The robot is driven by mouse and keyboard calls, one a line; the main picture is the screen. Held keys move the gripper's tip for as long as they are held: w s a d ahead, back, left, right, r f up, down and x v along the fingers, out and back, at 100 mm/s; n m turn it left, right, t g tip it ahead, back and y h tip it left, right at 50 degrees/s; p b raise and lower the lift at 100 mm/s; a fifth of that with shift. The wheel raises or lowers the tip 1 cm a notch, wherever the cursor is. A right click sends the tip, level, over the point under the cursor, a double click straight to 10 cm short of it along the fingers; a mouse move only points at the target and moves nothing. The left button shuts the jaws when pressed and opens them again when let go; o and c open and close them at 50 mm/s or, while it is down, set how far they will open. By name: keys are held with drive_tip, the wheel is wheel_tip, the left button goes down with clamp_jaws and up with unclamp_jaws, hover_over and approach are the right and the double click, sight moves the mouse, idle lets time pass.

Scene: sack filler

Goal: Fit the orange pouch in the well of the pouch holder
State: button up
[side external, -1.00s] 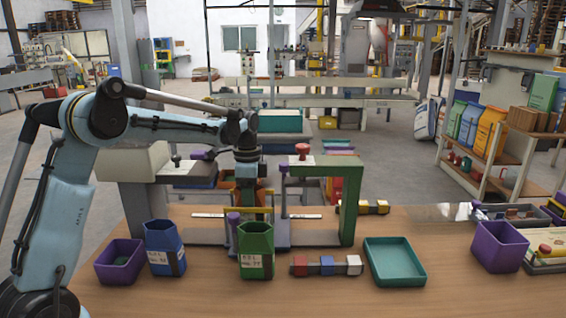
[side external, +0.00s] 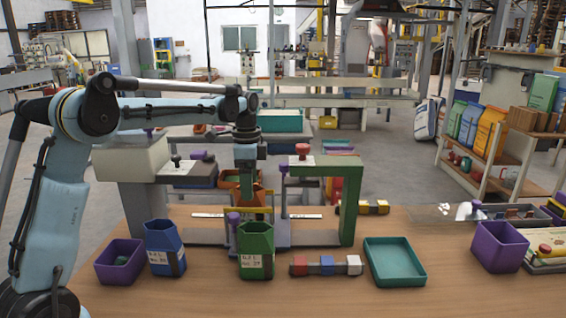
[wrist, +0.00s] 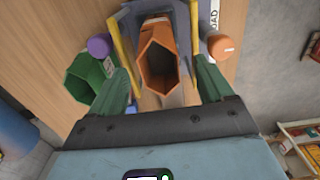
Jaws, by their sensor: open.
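The orange pouch (wrist: 157,70) stands open-mouthed between my fingers in the wrist view. It also shows in the side view (side external: 262,197), partly hidden behind the green pouch and my fingers. My gripper (wrist: 163,80) is open above it, with a gap to the pouch on each side. The grey-blue pouch holder (wrist: 188,25) surrounds the pouch's upper part in the wrist view, with yellow guide bars on both sides. The pouch appears to be within the holder's walls, but its base is hidden, so I cannot tell how deep it sits.
A green pouch (side external: 257,262) stands in front of the holder. A blue pouch (side external: 163,255) and a purple bin (side external: 118,265) stand left. A teal tray (side external: 395,280) and another purple bin (side external: 500,252) are right. A green bracket (side external: 352,210) rises beside the holder.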

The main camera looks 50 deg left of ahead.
wheel_tip(320, 180, up, 7)
drive_tip(key=s+d+r+n+t, duration=0.1)
drive_tip(key=s+d+n+t, duration=0.15)
drive_tip(key=s+d, duration=0.2)
drive_tip(key=s+d+f+n+t, duration=0.4)
drive_tip(key=s+d+f+n, duration=0.2)
drive_tip(key=s+d+f, duration=0.3)
drive_tip(key=s, duration=0.2)
drive_tip(key=shift+s+d+t, duration=0.35)
drive_tip(key=shift+s, duration=0.05)
